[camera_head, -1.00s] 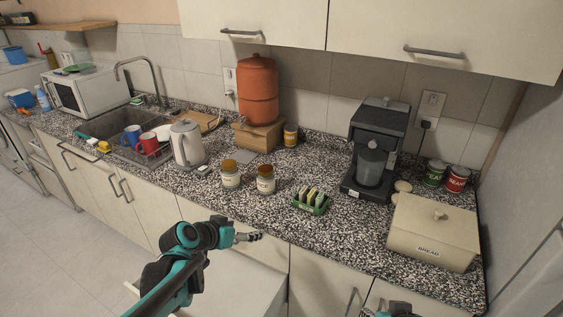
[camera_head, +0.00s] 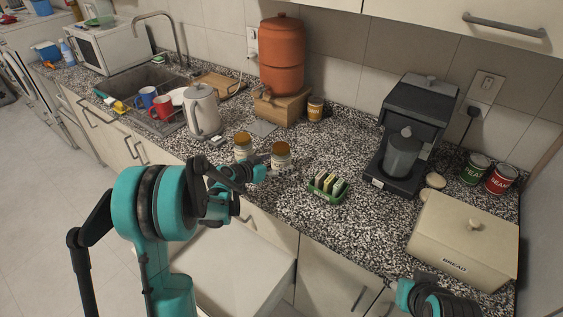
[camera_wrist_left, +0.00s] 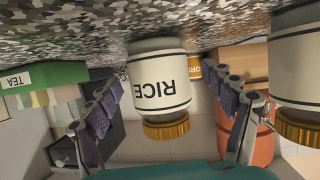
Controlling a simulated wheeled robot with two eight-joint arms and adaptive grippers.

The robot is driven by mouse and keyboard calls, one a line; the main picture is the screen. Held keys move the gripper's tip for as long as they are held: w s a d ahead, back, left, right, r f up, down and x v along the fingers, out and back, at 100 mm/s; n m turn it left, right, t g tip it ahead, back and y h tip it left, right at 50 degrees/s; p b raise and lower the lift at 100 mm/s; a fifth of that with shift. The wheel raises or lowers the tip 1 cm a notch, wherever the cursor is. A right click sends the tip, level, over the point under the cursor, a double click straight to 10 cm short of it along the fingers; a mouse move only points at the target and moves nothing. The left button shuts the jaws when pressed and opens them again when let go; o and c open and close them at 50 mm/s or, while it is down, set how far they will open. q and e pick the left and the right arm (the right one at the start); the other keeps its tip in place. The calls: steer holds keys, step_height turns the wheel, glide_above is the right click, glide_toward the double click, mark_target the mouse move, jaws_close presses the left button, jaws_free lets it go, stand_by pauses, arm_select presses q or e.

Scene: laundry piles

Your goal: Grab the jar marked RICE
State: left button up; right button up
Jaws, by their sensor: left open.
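The jar marked RICE (camera_wrist_left: 158,80) is white with a gold lid and appears upside down in the left wrist view. It stands upright on the counter and is the right one of two like jars in the head view (camera_head: 281,160). My left gripper (camera_head: 258,168) is in front of it at the counter edge; it is open, with one finger on each side of the jar in the wrist view. I cannot tell whether they touch. My right gripper (camera_head: 428,294) shows only partly at the bottom right; its fingers are unclear.
The second jar (camera_head: 242,148) stands close on the left. A green tea box (camera_head: 327,188) is on the right. Behind are a kettle (camera_head: 202,112), an orange dispenser (camera_head: 281,55) on a wooden stand and a coffee machine (camera_head: 411,130). A bread box (camera_head: 465,240) is at the right.

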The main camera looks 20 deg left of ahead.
arm_select(q)
steer(key=shift+x, duration=1.15)
steer(key=shift+s, duration=0.1)
steer(key=c, duration=1.7)
steer(key=shift+c, duration=0.2)
steer(key=shift+r, duration=0.1)
